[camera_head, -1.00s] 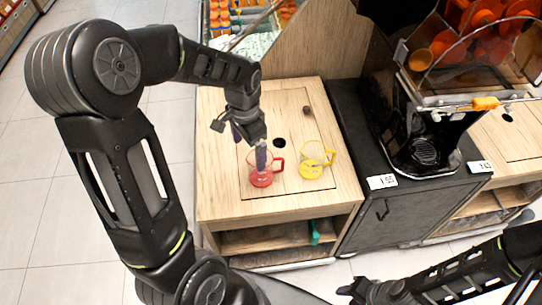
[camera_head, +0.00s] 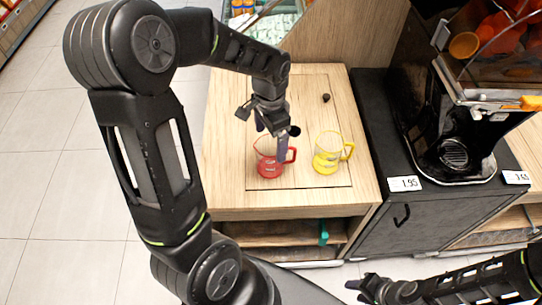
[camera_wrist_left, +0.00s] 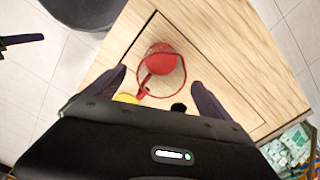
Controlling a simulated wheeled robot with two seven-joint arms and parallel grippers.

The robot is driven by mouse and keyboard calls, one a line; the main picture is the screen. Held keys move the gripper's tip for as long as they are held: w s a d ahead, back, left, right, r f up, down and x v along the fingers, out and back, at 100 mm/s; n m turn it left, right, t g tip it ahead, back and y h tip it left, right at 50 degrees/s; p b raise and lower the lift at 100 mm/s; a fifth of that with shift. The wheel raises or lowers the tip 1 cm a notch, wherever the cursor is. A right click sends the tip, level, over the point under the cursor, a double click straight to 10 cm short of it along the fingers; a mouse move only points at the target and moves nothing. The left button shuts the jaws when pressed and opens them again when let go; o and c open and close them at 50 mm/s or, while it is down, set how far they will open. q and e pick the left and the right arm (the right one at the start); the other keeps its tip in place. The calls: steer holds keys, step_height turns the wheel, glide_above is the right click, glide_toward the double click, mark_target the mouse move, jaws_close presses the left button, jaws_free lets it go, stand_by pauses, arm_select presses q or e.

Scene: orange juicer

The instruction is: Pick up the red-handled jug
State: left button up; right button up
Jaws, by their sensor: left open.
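The red-handled jug (camera_head: 270,168), clear with a red base, stands upright on the wooden counter (camera_head: 225,185). Its handle points right in the head view. My left gripper (camera_head: 271,140) is open just above and at the jug, with one finger in front of it. In the left wrist view the jug (camera_wrist_left: 160,64) lies between the open fingertips, with its red handle towards the palm; contact cannot be told. My right gripper (camera_head: 358,290) is low at the bottom of the head view, away from the counter; its jaws are too unclear to read.
A yellow-handled jug (camera_head: 327,158) stands close to the right of the red one. A small dark object (camera_head: 326,98) lies behind it. A black juicer (camera_head: 450,135) stands on the dark cabinet at right. The counter's left and front parts are clear.

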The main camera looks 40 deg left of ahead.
arm_select(q)
steer(key=shift+f, duration=1.2)
steer(key=shift+w+a+f+p, duration=0.1)
steer(key=shift+f+p, duration=0.35)
steer(key=shift+f, duration=2.2)
steer(key=shift+c, duration=0.5)
steer(key=c, duration=1.4)
steer(key=shift+c, duration=0.2)
step_height(320, 180, up, 10)
steer(key=shift+r+b, duration=0.1)
steer(key=shift+b, duration=0.2)
